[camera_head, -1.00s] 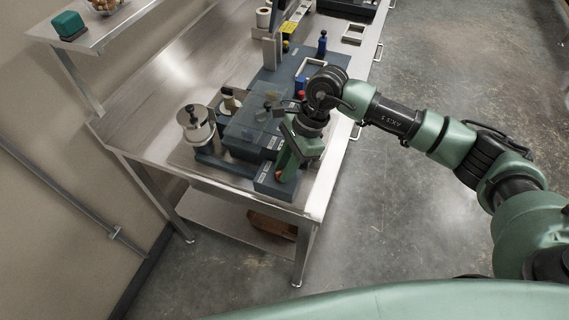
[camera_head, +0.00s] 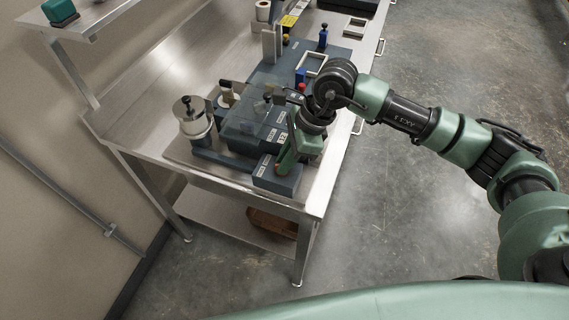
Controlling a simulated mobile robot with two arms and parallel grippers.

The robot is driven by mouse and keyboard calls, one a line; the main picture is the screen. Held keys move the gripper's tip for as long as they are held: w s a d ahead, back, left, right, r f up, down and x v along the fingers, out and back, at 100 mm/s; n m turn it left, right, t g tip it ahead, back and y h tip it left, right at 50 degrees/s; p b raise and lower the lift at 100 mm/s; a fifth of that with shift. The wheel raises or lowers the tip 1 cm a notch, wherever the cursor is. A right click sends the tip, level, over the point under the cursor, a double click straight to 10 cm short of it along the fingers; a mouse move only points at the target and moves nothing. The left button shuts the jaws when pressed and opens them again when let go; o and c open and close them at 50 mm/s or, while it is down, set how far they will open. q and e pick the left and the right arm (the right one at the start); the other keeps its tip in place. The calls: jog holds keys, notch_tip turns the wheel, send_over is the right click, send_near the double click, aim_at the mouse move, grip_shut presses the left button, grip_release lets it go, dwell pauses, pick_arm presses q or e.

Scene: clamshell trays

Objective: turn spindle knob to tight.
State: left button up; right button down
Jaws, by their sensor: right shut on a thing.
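A silver-and-white spool (camera_head: 191,124) with a black knob (camera_head: 186,101) on top stands at the left end of the dark blue machine (camera_head: 206,157). The knob's setting is too small to read. My right gripper (camera_head: 283,164) is over the machine's front right part, well apart from that knob. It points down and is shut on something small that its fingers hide. My left gripper is not in view.
Beyond are a blue bottle-like piece (camera_head: 323,38), a pale square frame (camera_head: 312,64) and another frame (camera_head: 354,27). The steel table (camera_head: 150,130) is clear at left.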

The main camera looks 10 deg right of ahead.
jog(key=m+t+b, duration=0.1)
jog(key=m+b, duration=0.2)
jog(key=m+t+h+b, duration=0.1)
jog(key=m+b, duration=0.3)
jog(key=m+t+h+b, duration=0.1)
jog(key=m+b, duration=0.3)
jog(key=shift+s+a+f+t, duration=0.15)
jog(key=shift+a+t, duration=0.05)
jog(key=shift+t, duration=0.1)
jog(key=shift+r+m+t+h+b, duration=0.15)
jog(key=shift+m+h+b, duration=0.3)
jog(key=shift+m+b, duration=0.45)
jog(key=shift+r+m+t+h+b, duration=0.15)
jog(key=shift+m+h+b, duration=0.3)
jog(key=shift+m+b, duration=0.45)
jog(key=shift+f, duration=0.1)
jog(key=c, duration=1.7)
grip_release()
jog(key=shift+s, duration=0.1)
jog(key=v, duration=0.7)
jog(key=shift+s+r, duration=0.15)
jog(key=shift+r, duration=0.25)
